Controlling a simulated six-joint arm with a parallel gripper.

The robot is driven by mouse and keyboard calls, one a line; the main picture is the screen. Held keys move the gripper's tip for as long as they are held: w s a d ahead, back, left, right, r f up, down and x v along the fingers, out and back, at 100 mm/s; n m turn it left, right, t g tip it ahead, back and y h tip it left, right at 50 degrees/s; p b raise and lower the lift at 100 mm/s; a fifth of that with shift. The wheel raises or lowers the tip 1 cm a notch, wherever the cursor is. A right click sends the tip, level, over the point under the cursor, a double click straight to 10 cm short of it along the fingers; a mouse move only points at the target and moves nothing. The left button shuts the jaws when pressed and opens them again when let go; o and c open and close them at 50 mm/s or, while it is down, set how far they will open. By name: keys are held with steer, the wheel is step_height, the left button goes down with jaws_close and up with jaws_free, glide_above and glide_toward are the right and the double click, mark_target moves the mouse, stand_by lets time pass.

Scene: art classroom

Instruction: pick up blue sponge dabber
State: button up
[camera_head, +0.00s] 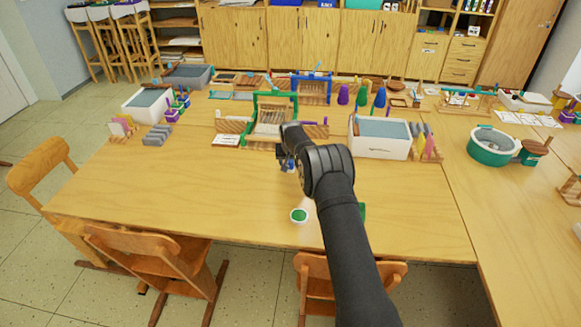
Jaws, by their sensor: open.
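My arm reaches over the front table (150,190), and my gripper (284,160) hangs above its middle, small and dark in this view. The gripper is open. A small blue thing (291,166) shows right at the gripper; it may be the blue sponge dabber, but most of it is hidden by the gripper and my wrist. I cannot tell whether it stands between the fingers or beside them.
A green thing (362,210) is partly hidden behind my arm. A green-framed loom (273,115) stands behind the gripper, and a white tub (380,148) to its right. The table's left front is clear.

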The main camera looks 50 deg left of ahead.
steer(key=shift+w+a+f, duration=0.1)
steer(key=shift+f, duration=0.2)
steer(key=c, duration=1)
steer(key=shift+c, duration=0.2)
